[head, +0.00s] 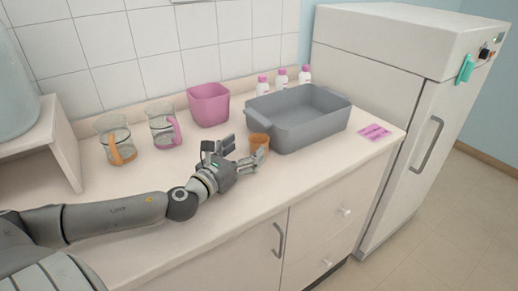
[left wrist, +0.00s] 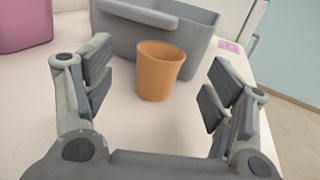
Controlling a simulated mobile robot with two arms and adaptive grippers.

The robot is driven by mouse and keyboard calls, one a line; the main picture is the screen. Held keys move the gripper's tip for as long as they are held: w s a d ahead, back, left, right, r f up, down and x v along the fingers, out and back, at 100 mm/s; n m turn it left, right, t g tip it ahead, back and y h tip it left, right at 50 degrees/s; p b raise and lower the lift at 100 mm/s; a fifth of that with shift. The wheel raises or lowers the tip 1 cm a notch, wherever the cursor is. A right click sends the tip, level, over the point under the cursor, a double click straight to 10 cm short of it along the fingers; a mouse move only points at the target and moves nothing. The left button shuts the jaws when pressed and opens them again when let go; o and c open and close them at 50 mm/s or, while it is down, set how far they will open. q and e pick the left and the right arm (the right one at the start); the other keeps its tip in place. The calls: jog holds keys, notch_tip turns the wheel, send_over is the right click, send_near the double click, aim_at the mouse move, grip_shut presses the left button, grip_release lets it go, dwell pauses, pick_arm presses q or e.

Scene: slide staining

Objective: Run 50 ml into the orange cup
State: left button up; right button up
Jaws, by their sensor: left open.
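The orange cup (head: 259,141) stands upright on the counter, in front of the grey basin's left end. My left gripper (head: 234,148) is open just to the left of the cup. In the left wrist view the orange cup (left wrist: 160,70) stands between and beyond the two spread fingers (left wrist: 157,95), touching neither as far as I can see. A glass jug with an orange handle (head: 117,141) and a glass jug with a pink handle (head: 163,127) stand at the left. A large clear vessel (head: 14,88) on a raised white stand is partly cut off. My right gripper is not in view.
A grey basin (head: 297,137) stands right of the cup, with several white bottles with pink caps (head: 282,79) behind it. A pink bin (head: 209,104) stands at the back. A pink card (head: 374,132) lies near the counter's right end.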

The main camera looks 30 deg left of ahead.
aim_at(259, 138)
pick_arm(q)
jog(key=shift+w+d+p, duration=0.1)
jog(key=shift+w+p, duration=0.55)
jog(key=shift+w, duration=2.8)
jog(key=c, duration=0.9)
jog(key=shift+r, duration=0.1)
jog(key=shift+c, duration=0.2)
